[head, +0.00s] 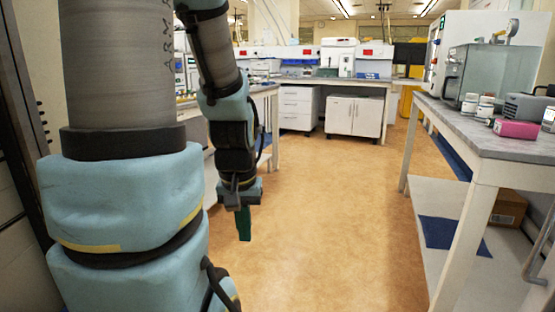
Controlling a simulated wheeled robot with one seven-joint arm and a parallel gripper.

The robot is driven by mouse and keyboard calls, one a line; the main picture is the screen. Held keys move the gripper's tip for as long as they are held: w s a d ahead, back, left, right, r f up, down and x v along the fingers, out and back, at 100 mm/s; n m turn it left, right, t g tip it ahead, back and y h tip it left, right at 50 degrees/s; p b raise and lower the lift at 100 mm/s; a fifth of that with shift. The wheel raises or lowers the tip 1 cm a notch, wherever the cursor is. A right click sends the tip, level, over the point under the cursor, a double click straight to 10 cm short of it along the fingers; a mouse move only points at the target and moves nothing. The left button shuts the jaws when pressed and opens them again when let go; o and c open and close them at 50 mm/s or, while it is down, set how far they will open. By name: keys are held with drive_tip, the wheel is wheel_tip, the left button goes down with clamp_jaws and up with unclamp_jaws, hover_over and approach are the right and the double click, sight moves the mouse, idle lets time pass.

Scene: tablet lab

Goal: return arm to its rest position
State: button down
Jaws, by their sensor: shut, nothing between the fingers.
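My arm hangs folded at the left of the head view, with blue-green joints and grey links. My gripper (244,222) is at its lower end, pointing down, with green fingers close together and nothing seen between them. It hangs in front of the open floor, apart from the benches. The fingertips are small in this view.
A bench (480,140) on the right bears a glass-fronted box (487,72), several white jars and a pink box (516,129). A cardboard box (508,209) sits on its lower shelf. White cabinets (353,116) stand at the back. The floor (330,215) between is clear.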

wheel_tip(320, 180, up, 18)
drive_tip(key=p, duration=1.6)
drive_tip(key=shift+w+p, duration=0.3)
drive_tip(key=shift+w, duration=0.05)
